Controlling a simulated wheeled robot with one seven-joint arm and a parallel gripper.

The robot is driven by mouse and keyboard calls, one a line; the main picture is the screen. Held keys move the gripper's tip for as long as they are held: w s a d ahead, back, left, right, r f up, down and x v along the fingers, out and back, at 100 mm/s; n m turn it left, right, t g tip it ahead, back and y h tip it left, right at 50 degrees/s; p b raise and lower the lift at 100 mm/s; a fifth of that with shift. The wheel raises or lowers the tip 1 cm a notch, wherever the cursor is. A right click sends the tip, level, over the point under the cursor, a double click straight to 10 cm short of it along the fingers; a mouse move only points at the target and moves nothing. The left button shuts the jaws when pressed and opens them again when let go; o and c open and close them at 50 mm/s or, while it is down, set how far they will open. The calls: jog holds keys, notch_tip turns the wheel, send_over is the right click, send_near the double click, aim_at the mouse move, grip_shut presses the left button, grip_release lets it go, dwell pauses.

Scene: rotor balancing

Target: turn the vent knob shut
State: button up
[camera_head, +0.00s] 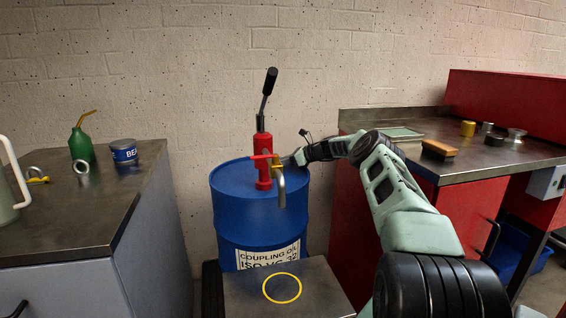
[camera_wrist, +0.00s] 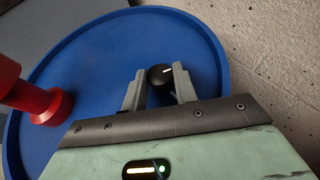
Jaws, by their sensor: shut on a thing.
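The vent knob (camera_wrist: 160,76) is a small black round knob with a white mark, on the blue drum lid in the wrist view. The white mark points to the right and slightly up. My gripper (camera_wrist: 158,84) is shut on the knob, one finger on each side. In the head view my gripper (camera_head: 290,160) reaches the right side of the drum top, and the knob is hidden there. The blue drum (camera_head: 228,212) stands upright and carries a "COUPLING OIL" label.
A steel stand (camera_head: 325,285) with a yellow ring mark is in front. Benches stand left (camera_head: 80,215) and right (camera_head: 400,150). The wall is close behind.

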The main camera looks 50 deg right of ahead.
jog(key=o, duration=1)
jog(key=shift+c, duration=0.2)
jog(key=v, duration=0.7)
jog(key=shift+s+r+p, duration=0.15)
jog(key=shift+p, duration=0.25)
